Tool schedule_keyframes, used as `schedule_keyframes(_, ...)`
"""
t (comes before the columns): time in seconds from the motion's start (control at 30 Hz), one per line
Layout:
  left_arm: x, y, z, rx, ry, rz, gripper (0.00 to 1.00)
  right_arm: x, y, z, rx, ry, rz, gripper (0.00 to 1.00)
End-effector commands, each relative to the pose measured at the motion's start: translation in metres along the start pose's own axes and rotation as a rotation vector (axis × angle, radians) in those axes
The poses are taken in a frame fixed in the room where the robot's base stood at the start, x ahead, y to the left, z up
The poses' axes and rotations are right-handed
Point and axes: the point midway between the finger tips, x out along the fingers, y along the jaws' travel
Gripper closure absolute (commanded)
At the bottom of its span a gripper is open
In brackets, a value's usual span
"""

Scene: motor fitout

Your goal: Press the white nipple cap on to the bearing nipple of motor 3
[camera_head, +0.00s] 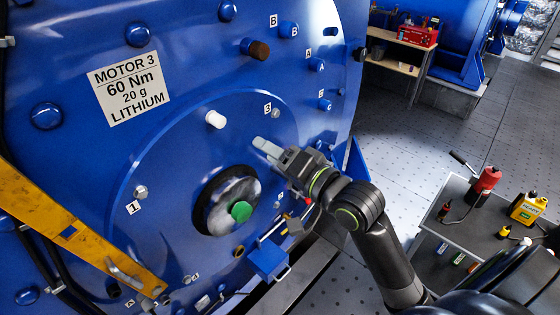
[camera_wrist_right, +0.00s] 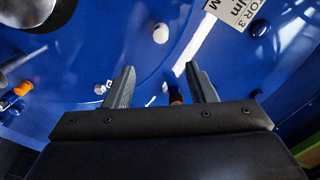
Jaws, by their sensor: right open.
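The white nipple cap (camera_head: 215,119) sticks out of the blue face of motor 3 (camera_head: 165,150), above the dark shaft opening. It also shows in the right wrist view (camera_wrist_right: 160,33), beyond the fingertips. It covers whatever is behind it, so I cannot tell how far on it sits. My right gripper (camera_head: 265,148) is open and empty, below and right of the cap and apart from it. In the right wrist view its two fingers (camera_wrist_right: 160,72) stand wide apart with nothing between the tips. My left gripper is not in view.
The shaft opening (camera_head: 229,200) with a green centre lies below the gripper. A brown plug (camera_head: 258,50), bolts and blue caps protrude from the motor face. A yellow bar (camera_head: 75,225) crosses the lower left.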

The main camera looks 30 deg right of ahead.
Motion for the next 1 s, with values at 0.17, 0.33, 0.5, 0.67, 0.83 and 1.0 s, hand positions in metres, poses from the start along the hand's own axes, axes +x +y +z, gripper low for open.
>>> schedule_keyframes(0.17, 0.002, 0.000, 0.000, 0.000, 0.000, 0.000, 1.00, -0.016, 0.000, 0.000, -0.002, 0.000, 0.000, 0.49)
schedule_keyframes(0.33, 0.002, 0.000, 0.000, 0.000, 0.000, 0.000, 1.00, -0.020, -0.001, 0.000, 0.000, 0.000, -0.002, 0.49)
schedule_keyframes(0.5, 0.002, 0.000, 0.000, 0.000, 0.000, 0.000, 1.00, -0.019, -0.001, 0.000, 0.000, 0.000, -0.002, 0.49)
schedule_keyframes(0.67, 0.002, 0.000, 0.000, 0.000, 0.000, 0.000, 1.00, -0.019, -0.001, 0.000, 0.000, 0.000, -0.001, 0.49)
schedule_keyframes(0.83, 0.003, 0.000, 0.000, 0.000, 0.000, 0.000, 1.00, -0.017, 0.005, 0.000, -0.001, 0.001, 0.009, 0.49)
schedule_keyframes(1.0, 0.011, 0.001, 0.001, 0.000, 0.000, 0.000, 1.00, 0.001, 0.064, 0.004, -0.028, 0.011, 0.113, 0.49)
